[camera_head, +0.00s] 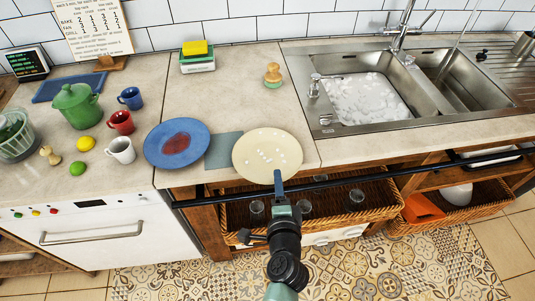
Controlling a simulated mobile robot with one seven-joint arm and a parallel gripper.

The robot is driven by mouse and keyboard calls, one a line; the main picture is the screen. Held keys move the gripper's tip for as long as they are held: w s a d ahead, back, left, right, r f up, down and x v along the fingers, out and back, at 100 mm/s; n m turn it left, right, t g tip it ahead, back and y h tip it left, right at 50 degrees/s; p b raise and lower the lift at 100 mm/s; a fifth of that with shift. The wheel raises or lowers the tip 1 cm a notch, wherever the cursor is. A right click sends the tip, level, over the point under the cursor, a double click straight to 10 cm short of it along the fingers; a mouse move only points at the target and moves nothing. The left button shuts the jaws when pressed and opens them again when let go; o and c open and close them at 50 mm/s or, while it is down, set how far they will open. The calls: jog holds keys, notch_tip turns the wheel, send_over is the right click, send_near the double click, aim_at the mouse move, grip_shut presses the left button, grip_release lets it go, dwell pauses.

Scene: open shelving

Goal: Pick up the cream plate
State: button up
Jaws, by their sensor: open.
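The cream plate (267,147) lies on the counter left of the sink, close to the front edge, with small white bits on it. My gripper (278,180) is at the plate's near rim, seen from behind. Its fingers overlap the rim in the picture. I cannot tell whether they touch it or straddle it. The jaws are open, and the plate still lies on the counter.
A blue plate (176,144) with a red patch and a grey-blue square (222,151) lie to the left. A wooden brush (273,75) stands behind, and the sink (360,98) is to the right. A dark rail (460,162) runs along the counter front above wicker baskets (345,221).

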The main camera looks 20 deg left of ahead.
aim_at(267, 156)
jog(key=shift+x, duration=1.7)
jog(key=shift+a, duration=0.1)
grip_shut()
jog(key=shift+s, duration=0.1)
jog(key=shift+r, duration=0.1)
